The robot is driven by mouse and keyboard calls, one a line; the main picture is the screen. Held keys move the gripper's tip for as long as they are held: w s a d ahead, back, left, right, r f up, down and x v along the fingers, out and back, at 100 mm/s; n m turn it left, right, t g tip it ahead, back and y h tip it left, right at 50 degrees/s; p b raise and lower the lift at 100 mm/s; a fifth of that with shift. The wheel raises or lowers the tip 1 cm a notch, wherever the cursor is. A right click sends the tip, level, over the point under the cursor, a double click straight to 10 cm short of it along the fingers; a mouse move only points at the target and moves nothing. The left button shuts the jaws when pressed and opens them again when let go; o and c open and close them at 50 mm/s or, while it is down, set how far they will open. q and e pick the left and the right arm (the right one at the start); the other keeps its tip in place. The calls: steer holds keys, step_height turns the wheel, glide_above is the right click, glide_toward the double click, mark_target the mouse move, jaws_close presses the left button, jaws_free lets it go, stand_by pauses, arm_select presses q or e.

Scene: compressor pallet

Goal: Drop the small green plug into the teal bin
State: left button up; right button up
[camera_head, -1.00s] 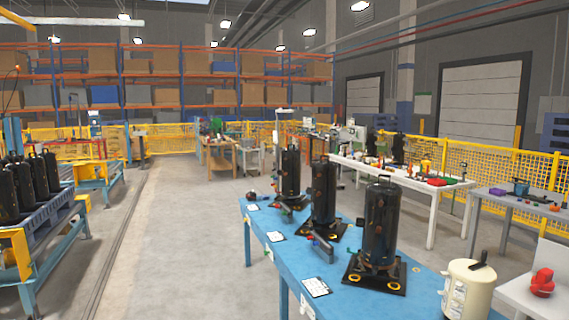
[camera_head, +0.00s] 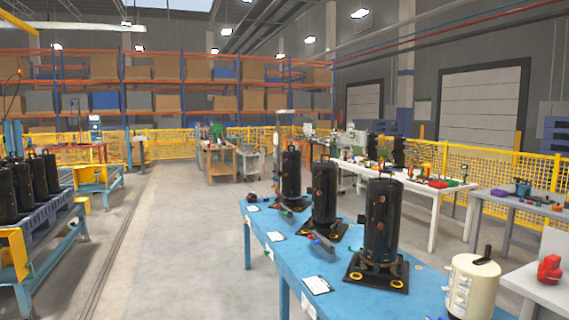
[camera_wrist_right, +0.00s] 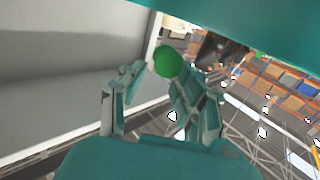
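The small green plug (camera_wrist_right: 168,62) shows in the right wrist view as a rounded green shape between the fingertips of my right gripper (camera_wrist_right: 158,74). The fingers close in on it from both sides, and it appears held with nothing under it. Its far side is hidden. My left gripper is in neither view. I cannot make out a teal bin for certain in the head view or in the right wrist view.
A blue table (camera_head: 285,258) carries several black compressors (camera_head: 382,222) and a cream container (camera_head: 472,287). A white table (camera_head: 437,191) and a grey table (camera_head: 510,207) with small parts stand at right. A blue pallet stand (camera_head: 35,225) is at left. The floor (camera_head: 175,260) between is clear.

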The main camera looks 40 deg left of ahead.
steer(key=shift+o, duration=1.3)
steer(key=s+d, duration=0.2)
steer(key=s, duration=0.9)
steer(key=shift+s+d, duration=0.15)
steer(key=shift+s, duration=0.25)
